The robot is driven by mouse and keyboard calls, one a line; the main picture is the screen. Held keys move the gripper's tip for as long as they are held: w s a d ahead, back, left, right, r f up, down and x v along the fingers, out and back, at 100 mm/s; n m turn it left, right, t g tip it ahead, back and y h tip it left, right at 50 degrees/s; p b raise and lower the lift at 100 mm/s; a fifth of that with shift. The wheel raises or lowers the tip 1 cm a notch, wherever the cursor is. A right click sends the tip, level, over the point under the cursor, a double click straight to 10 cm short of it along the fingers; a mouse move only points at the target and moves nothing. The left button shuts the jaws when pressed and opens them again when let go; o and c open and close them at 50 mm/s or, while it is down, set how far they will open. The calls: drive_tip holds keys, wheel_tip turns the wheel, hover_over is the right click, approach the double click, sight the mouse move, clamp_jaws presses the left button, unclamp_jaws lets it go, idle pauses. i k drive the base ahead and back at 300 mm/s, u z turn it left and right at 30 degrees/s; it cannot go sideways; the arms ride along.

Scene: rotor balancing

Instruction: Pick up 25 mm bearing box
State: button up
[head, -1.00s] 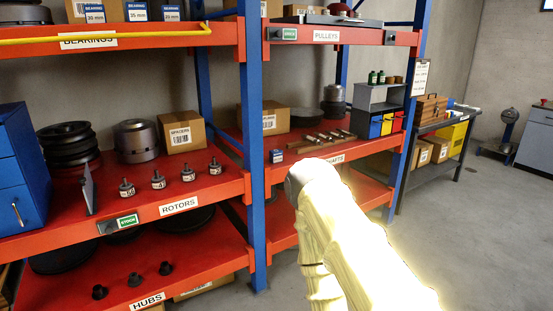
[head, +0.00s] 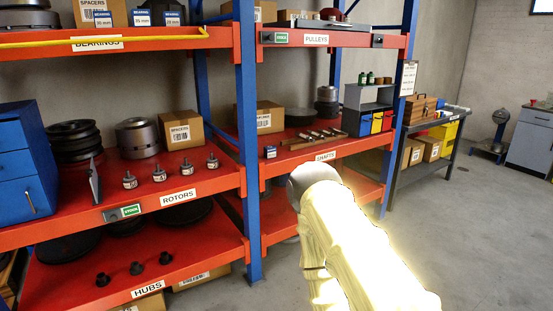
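Three small white-and-blue bearing boxes stand in a row on the upper left shelf: a left one (head: 103,19), a middle one (head: 141,18) and a right one (head: 172,18). Their size labels are too small to read surely. A similar small blue-and-white box (head: 270,152) sits alone near the front of the shafts shelf; its label is unreadable. I cannot tell which box is the 25 mm one. My pale, brightly lit arm reaches up from the bottom right, its grey rounded end below the shafts shelf edge. My gripper's fingers do not show.
A yellow bar (head: 110,38) runs along the front of the bearings shelf. A blue upright (head: 247,130) divides the rack bays. Shafts (head: 318,138) lie right of the lone box. Rotors, cartons and a blue cabinet (head: 24,165) fill the left bay. Floor at right is open.

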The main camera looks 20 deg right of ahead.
sight(270, 151)
drive_tip(key=z, duration=1.2)
drive_tip(key=i, duration=2.4)
drive_tip(key=u, duration=0.8)
